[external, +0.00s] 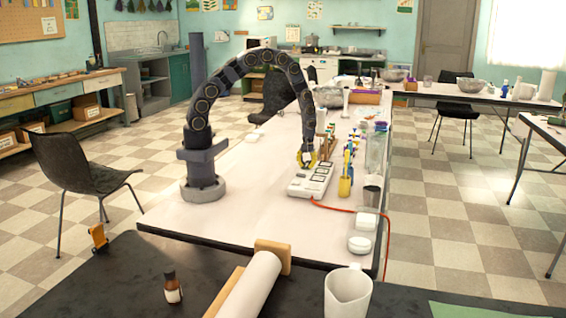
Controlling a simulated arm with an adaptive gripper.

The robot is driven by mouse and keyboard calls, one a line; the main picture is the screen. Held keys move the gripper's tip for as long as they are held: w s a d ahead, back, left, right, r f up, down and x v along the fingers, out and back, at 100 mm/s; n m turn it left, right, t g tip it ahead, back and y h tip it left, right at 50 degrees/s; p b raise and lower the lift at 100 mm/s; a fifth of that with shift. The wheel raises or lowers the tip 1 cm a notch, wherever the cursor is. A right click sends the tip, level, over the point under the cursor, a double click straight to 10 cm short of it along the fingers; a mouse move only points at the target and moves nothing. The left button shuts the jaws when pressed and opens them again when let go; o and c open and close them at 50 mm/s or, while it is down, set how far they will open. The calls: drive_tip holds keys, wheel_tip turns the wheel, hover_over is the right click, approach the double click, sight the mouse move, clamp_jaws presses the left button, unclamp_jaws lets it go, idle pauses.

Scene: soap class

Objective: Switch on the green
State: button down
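A white power strip (311,181) with several dark-marked sections on its top lies on the white table. A red-orange cord leaves its near end. No green switch can be made out on it at this size. My gripper (307,161) points down over the far end of the strip. Something yellow shows at the fingertips; whether it is part of the gripper is unclear. I cannot tell whether the fingers touch the strip or whether they are open or shut.
A yellow cup with tools (345,187) stands right of the strip, with small coloured bottles (326,143) behind. A clear container (376,152) and white round lids (361,243) are at the right edge. The table's left front (240,215) is clear.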

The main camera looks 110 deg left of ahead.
drive_tip(key=shift+w+d+f, duration=0.1)
drive_tip(key=shift+w+d, duration=0.1)
drive_tip(key=shift+w, duration=0.1)
drive_tip(key=shift+r, duration=0.3)
wheel_tip(320, 180, up, 14)
drive_tip(key=shift+a+f, duration=0.15)
drive_tip(key=shift+a, duration=0.05)
drive_tip(key=shift+w+r+g, duration=0.25)
drive_tip(key=shift+r+g, duration=0.1)
drive_tip(key=shift+g, duration=0.15)
drive_tip(key=f, duration=0.4)
drive_tip(key=s+f, duration=0.1)
drive_tip(key=f, duration=0.9)
drive_tip(key=shift+s, duration=0.35)
